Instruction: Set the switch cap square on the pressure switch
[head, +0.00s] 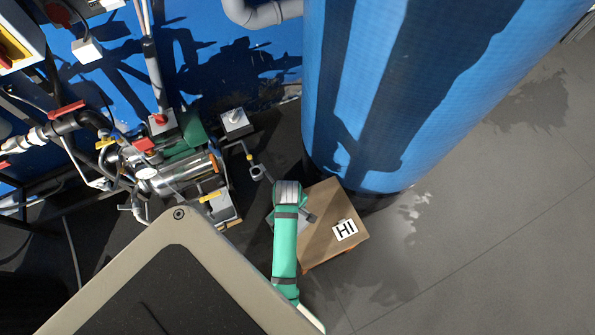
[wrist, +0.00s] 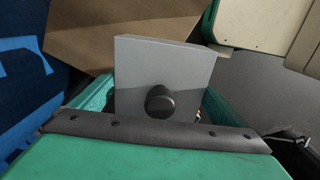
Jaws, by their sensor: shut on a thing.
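The switch cap (wrist: 180,68) is a pale grey square plate with a round black knob in its middle, seen face-on in the wrist view. My gripper (wrist: 158,118) is shut on it; green jaw parts show at both sides of its lower part, and the fingertips are largely hidden. In the head view my gripper (head: 290,208) is over the left edge of a wooden box, and a grey corner shows left of my green forearm. I cannot tell for certain which part is the pressure switch; a grey box with a small knob (head: 235,121) stands beside the pump.
A pump and pipework (head: 170,170) with red and yellow handles crowd the left. The grey floor at right is clear.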

